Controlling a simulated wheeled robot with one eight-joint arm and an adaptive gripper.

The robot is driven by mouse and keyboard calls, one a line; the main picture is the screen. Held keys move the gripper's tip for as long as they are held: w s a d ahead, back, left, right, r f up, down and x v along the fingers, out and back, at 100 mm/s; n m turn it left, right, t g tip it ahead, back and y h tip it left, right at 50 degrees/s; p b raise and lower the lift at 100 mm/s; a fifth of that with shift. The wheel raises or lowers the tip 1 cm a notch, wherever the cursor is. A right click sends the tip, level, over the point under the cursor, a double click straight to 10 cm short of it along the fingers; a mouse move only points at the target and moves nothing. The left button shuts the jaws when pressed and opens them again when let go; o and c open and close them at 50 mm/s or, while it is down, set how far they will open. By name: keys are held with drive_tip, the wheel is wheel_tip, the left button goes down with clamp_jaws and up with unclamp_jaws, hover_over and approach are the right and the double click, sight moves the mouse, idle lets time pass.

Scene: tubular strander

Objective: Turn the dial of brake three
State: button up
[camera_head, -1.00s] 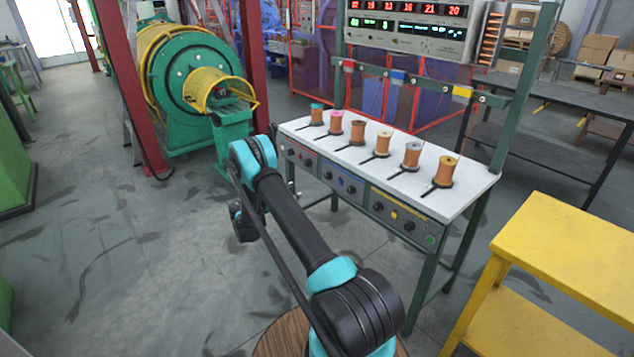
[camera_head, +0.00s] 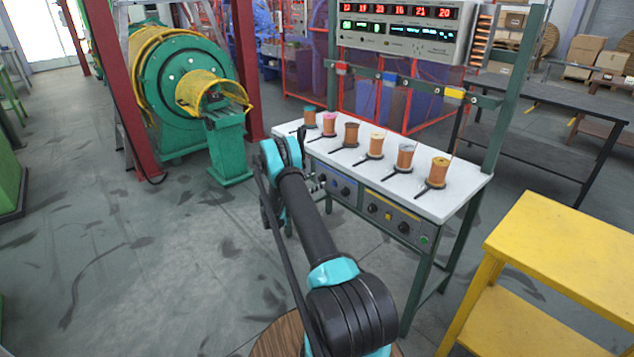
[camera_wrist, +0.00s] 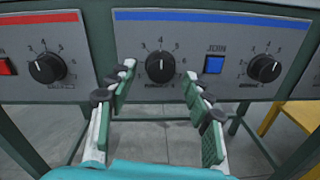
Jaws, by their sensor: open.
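In the wrist view, a black dial (camera_wrist: 160,67) with a numbered scale sits on the grey panel under a blue stripe, between my fingertips in the picture. The small label beneath it is too blurred to read. My gripper (camera_wrist: 159,76) is open and empty, one finger on each side of the dial and pointing at the panel. I cannot tell whether the fingertips touch it. Another black dial (camera_wrist: 263,68) is to the right, past a blue button (camera_wrist: 214,64). A third dial (camera_wrist: 47,68) is at left under a red stripe. In the head view, my arm hides the panel's left part.
The white bench top (camera_head: 455,198) carries several copper-coloured spools above the panel. A red button (camera_wrist: 5,67) is at the panel's left. A yellow table (camera_head: 570,250) stands at right, and a green strander (camera_head: 190,85) at back left. Floor left of my arm is clear.

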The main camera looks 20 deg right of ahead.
drive_tip(key=shift+w+d, duration=0.2)
drive_tip(key=shift+d, duration=0.45)
drive_tip(key=c, duration=1.1)
drive_tip(key=shift+c, duration=0.2)
